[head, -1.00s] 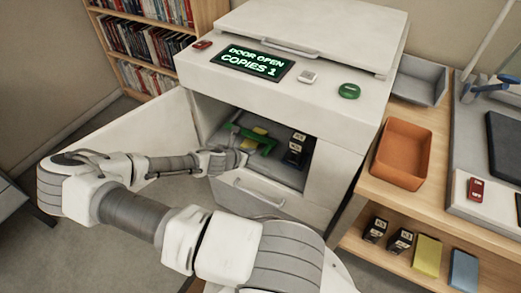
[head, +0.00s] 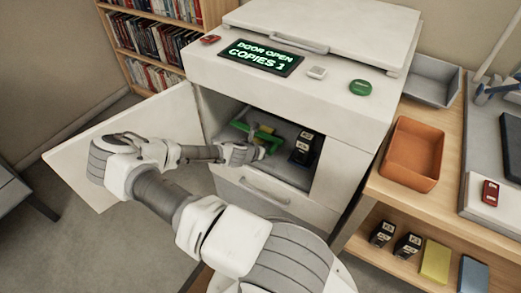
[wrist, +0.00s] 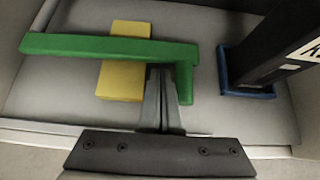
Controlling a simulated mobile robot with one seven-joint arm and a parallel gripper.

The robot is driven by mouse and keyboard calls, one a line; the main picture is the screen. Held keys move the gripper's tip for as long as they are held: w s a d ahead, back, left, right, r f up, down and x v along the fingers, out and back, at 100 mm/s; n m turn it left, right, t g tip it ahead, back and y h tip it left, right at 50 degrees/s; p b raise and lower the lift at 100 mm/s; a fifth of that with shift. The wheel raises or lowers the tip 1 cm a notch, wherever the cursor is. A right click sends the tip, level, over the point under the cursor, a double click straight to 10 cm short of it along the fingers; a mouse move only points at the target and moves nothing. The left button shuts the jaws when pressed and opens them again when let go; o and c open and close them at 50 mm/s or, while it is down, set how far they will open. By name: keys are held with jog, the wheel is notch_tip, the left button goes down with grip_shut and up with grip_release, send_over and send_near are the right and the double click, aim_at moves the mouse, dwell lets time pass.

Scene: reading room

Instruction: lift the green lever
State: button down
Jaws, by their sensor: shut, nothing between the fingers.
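The green lever (wrist: 110,47) is inside the open copier compartment, a long bar with a short bent end at right in the wrist view. It also shows in the head view (head: 262,135). A yellow block (wrist: 124,62) lies under or behind the bar. My gripper (wrist: 160,75) is shut with nothing between the fingers. Its tips are just left of the lever's bent end and near the underside of the bar; I cannot tell if they touch it. In the head view my gripper (head: 262,153) reaches into the compartment.
A black cartridge (wrist: 285,45) in a blue holder (wrist: 245,88) stands right of the lever. The copier door (head: 110,150) hangs open at left. The copier screen (head: 260,57) reads DOOR OPEN, COPIES 1. An orange tray (head: 411,153) sits on the side table.

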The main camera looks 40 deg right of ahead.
jog(key=shift+x, duration=0.75)
jog(key=shift+r, duration=0.15)
jog(key=shift+r+g+p, duration=0.3)
jog(key=shift+r+p, duration=0.25)
jog(key=shift+r, duration=0.05)
jog(key=w+a+r+n+g+h+p, duration=0.1)
jog(key=w+r+n+g+p, duration=0.1)
jog(key=r, duration=0.4)
jog(key=w+r+n+g+h+p, duration=0.1)
jog(key=w+r+n+g+p, duration=0.1)
jog(key=w+r+g+p, duration=0.1)
jog(key=shift+w+a+r+n+h+p, duration=0.35)
jog(key=shift+w+r+p, duration=0.4)
jog(key=shift+r+p, duration=0.8)
jog(key=shift+r+b, duration=0.3)
jog(key=shift+b, duration=0.1)
jog(key=shift+f, duration=0.1)
